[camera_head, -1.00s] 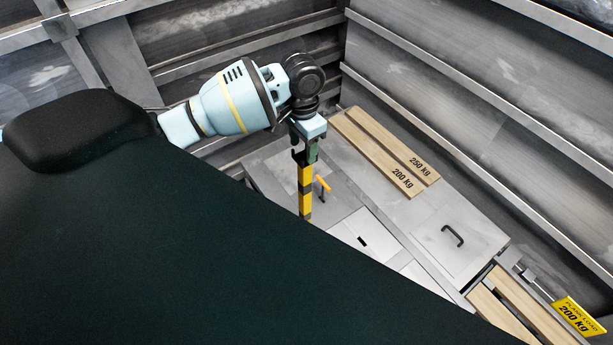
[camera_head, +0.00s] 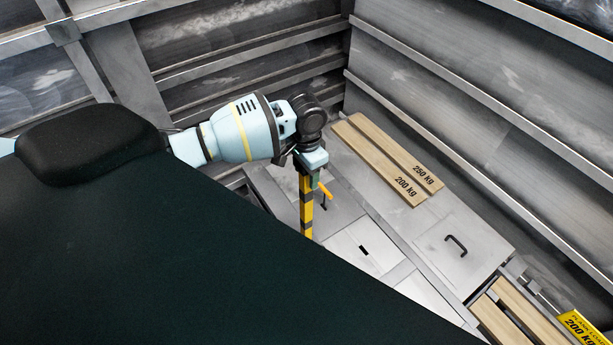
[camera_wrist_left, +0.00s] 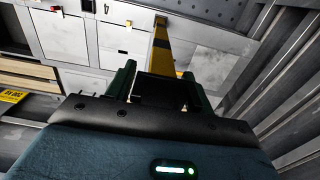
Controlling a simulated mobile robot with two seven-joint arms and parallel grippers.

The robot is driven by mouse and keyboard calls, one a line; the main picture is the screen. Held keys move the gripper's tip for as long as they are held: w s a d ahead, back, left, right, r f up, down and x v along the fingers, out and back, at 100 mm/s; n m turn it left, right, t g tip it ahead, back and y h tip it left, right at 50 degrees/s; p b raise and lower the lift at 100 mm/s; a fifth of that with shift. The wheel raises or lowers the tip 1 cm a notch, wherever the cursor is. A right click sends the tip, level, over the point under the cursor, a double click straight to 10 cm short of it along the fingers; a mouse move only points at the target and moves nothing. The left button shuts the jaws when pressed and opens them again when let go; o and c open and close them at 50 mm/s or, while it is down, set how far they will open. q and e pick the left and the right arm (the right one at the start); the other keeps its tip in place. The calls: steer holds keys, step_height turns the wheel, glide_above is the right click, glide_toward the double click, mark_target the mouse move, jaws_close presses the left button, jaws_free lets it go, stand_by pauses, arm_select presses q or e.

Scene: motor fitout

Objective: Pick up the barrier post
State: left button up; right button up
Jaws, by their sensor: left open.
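The barrier post (camera_head: 306,212) is yellow with black bands and stands upright below my left gripper (camera_head: 307,172) in the head view. In the left wrist view the post (camera_wrist_left: 160,48) runs up from between the two dark green fingers of the left gripper (camera_wrist_left: 160,88). The left gripper is open, with its fingers on either side of the post's top end. I cannot tell whether the fingers touch it. The post's far top part is partly hidden by the gripper. My right gripper is not in view.
Wooden planks marked 200 kg and 250 kg (camera_head: 390,160) lie on the grey deck to the right. A black handle (camera_head: 457,245) sits on a hatch. A yellow plank load sign (camera_head: 580,326) is at lower right. Ribbed metal walls (camera_head: 470,110) close in behind and right.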

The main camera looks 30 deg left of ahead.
arm_select(q)
jaws_close()
steer(key=shift+r, duration=0.15)
stand_by(0.4)
